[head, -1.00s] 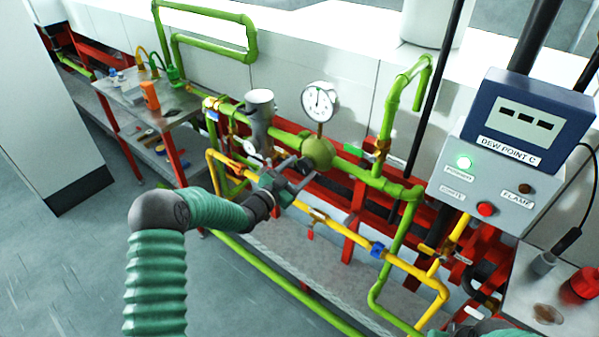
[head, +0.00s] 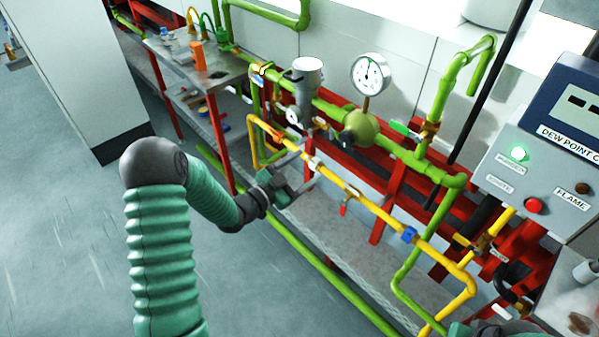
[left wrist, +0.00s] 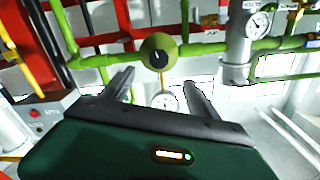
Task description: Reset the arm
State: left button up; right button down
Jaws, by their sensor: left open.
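My left arm, with green ribbed sleeves and a dark elbow, comes up from the bottom left in the head view. Its left gripper (head: 308,168) is open and empty, in front of the yellow pipe (head: 366,204) and below the round green regulator (head: 359,130). In the left wrist view the two grey fingers of the gripper (left wrist: 160,84) stand apart with nothing between them. The regulator (left wrist: 158,51), with its dark knob, shows beyond them. Only a small green and dark part of my right arm shows at the bottom right edge of the head view; its jaws are not visible.
A pressure gauge (head: 370,75) and a grey cylinder (head: 307,78) stand on the green piping. A blue dew-point display (head: 575,105) and control panel are at right. A metal table (head: 197,60) with small items is at the back left. Grey floor (head: 60,240) is open at left.

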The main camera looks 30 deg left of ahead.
pick_arm(q)
jog(key=shift+v, duration=1.05)
jog(key=s+d+f+n+g+y, duration=0.2)
jog(key=s+d+g, duration=0.1)
jog(key=s, duration=0.4)
jog(key=s+d+f+n+g+y, duration=0.2)
jog(key=s+d+n+g, duration=0.1)
jog(key=s+g, duration=0.3)
jog(key=s+d+f+n+g+y, duration=0.2)
jog(key=s+g, duration=0.3)
jog(key=s, duration=0.5)
jog(key=shift+d+f+n, duration=0.25)
jog(key=shift+d+n, duration=0.15)
jog(key=shift+d, duration=0.3)
jog(key=shift+a, duration=0.1)
